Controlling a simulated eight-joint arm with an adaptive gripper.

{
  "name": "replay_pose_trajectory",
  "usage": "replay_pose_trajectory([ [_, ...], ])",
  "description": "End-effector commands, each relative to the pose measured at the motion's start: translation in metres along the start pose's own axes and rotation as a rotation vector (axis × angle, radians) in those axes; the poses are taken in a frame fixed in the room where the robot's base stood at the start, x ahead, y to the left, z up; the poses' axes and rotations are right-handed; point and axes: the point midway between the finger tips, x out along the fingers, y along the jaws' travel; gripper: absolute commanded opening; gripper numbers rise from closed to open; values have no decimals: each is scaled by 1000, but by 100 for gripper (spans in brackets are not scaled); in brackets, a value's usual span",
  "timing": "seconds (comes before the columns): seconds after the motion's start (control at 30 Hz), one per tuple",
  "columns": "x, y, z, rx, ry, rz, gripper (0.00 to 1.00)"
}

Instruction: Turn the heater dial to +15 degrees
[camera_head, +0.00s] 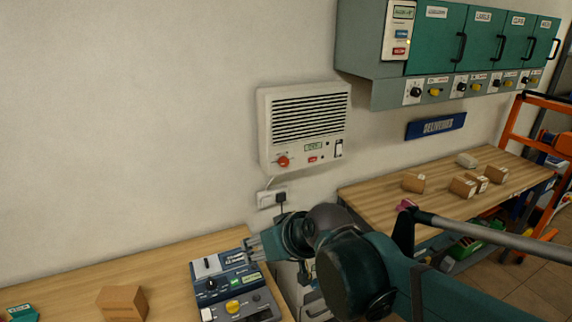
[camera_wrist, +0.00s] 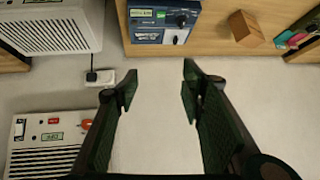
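A white vented wall unit (camera_head: 305,120), apparently the heater, has an orange-red dial (camera_head: 283,161) at its lower left. A small green display and a red label sit right of the dial. The wrist view shows the unit upside down at lower left (camera_wrist: 45,130), with its dial (camera_wrist: 86,124) left of my fingers. The dial's setting is too small to read. My gripper (camera_wrist: 159,88) is open and empty, fingers well apart. In the head view my gripper (camera_head: 258,246) is below the unit, beside a blue control box, and apart from the dial.
The blue control box (camera_head: 208,268) stands on the wooden bench (camera_head: 170,265), near a cardboard box (camera_head: 122,303). A wall socket with a black plug (camera_head: 280,197) is below the heater. Green cabinets (camera_head: 435,42) hang at upper right. Another bench (camera_head: 365,195) holds small boxes. The wall left of the heater is clear.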

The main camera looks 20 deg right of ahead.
Motion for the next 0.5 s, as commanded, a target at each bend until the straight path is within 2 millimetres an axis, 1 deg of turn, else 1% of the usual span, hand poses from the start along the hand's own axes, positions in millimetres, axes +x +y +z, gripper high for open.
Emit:
replay_pose_trajectory([
  [0.03, 6, 1, -10, 2, 16, -12, 40],
  [0.1, 13, 1, -22, 2, 41, -29, 40],
  [0.27, 28, 4, -49, 2, 100, -63, 40],
  [0.5, 50, 16, -88, 5, 194, -99, 40],
])
